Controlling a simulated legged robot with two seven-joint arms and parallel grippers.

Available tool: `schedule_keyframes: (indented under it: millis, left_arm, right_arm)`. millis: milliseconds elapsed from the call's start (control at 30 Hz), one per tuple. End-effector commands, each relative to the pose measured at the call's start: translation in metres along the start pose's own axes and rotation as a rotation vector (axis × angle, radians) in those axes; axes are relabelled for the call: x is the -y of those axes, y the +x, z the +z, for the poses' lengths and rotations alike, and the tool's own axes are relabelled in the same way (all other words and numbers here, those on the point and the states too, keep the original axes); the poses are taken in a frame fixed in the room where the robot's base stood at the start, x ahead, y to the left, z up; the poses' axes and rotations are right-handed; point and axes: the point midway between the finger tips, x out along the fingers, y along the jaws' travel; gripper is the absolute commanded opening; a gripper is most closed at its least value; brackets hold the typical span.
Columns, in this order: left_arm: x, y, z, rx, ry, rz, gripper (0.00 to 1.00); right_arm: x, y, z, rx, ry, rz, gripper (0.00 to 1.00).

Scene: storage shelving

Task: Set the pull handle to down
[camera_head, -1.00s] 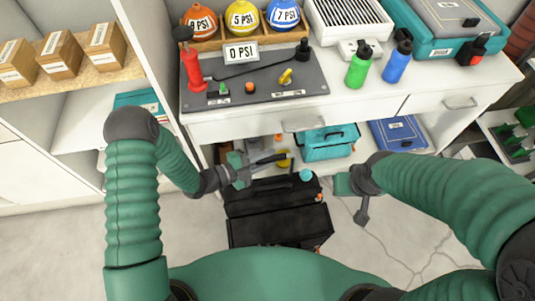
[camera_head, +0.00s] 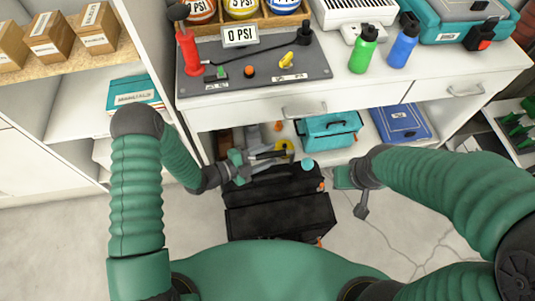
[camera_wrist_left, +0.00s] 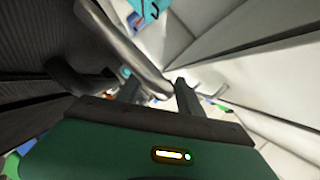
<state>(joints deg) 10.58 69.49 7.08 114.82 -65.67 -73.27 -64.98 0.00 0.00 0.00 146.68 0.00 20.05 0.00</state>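A dark control board (camera_head: 255,68) lies on the white bench. I cannot tell for certain which part is the pull handle. My left gripper (camera_head: 272,160) is below the bench front, over the black toolbox, clear of the board. Its dark fingers stand apart and empty in the left wrist view (camera_wrist_left: 160,94). My right gripper (camera_head: 343,178) is right of the toolbox; its fingers are unclear.
The open black toolbox (camera_head: 280,215) stands on the floor before me. A drawer handle (camera_head: 303,113) juts from the bench front. Green (camera_head: 363,50) and blue (camera_head: 403,48) bottles stand right of the board. A teal case (camera_head: 330,131) is on the lower shelf. Boxed shelving is at left.

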Motion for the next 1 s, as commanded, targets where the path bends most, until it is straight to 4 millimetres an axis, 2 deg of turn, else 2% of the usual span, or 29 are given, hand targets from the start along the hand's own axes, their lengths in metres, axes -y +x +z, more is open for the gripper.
schedule_keyframes:
  millis: [367, 467, 567, 900, 1000]
  left_arm:
    - [0.001, 0.000, 0.000, 0.001, 0.000, -0.001, 0.43]
    - [0.002, -0.007, 0.001, 0.002, 0.000, -0.001, 0.43]
    - [0.003, -0.025, 0.000, 0.004, -0.001, -0.001, 0.43]
    - [0.003, -0.124, 0.001, 0.006, -0.004, -0.002, 0.43]
    - [0.001, -0.146, 0.000, 0.003, -0.003, -0.001, 0.43]
  right_arm:
    - [0.000, 0.000, 0.000, 0.000, 0.000, 0.000, 0.00]
    - [0.000, -0.003, -0.001, 0.000, 0.000, 0.000, 0.00]
    - [0.000, -0.009, -0.002, 0.000, 0.000, 0.000, 0.00]
    - [0.000, -0.031, -0.007, 0.000, 0.000, 0.000, 0.00]
    - [0.000, -0.035, -0.008, 0.000, 0.000, 0.000, 0.00]
